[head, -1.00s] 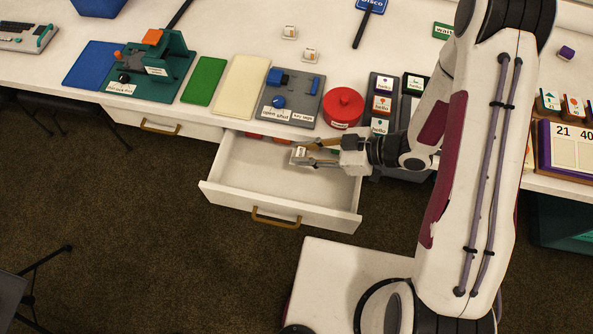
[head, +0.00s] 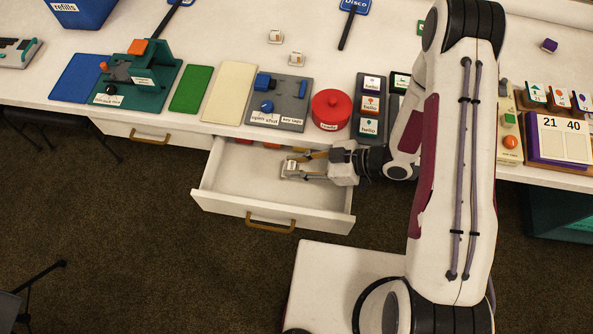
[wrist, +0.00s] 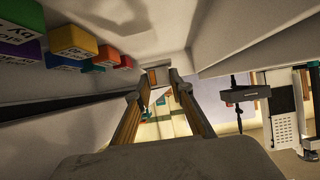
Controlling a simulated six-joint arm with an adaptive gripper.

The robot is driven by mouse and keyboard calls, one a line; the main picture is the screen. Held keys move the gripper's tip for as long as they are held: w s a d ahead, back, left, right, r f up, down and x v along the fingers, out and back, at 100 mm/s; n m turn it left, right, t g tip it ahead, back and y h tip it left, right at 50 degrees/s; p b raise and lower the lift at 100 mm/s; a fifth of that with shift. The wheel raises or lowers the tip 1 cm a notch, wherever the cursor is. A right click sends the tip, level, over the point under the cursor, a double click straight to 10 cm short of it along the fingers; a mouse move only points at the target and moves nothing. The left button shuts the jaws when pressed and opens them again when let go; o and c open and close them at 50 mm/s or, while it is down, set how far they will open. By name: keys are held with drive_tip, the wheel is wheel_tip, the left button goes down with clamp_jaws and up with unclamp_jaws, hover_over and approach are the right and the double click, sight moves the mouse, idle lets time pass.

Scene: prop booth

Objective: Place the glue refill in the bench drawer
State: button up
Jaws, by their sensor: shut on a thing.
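The bench drawer (head: 273,207) is pulled open below the white bench. My gripper (head: 292,169) reaches into it from the right, its fingers nearly level. It is shut on a small white labelled block, the glue refill (head: 291,166), at the fingertips over the drawer's middle. The label is too small to read. I cannot tell whether the block touches the drawer floor. In the wrist view the fingertips (wrist: 163,78) are close together, and the block is hard to make out between them.
Several coloured blocks (wrist: 68,41) sit along the drawer's back, partly under the bench edge. A red round tin (head: 331,110) and a grey panel (head: 278,102) stand on the bench above. The drawer's left half is clear.

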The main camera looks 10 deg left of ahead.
drive_tip(key=shift+f, duration=2.05)
drive_tip(key=shift+f, duration=0.6)
drive_tip(key=shift+c, duration=0.2)
drive_tip(key=o, duration=1)
drive_tip(key=shift+r, duration=0.65)
drive_tip(key=shift+v, duration=5.95)
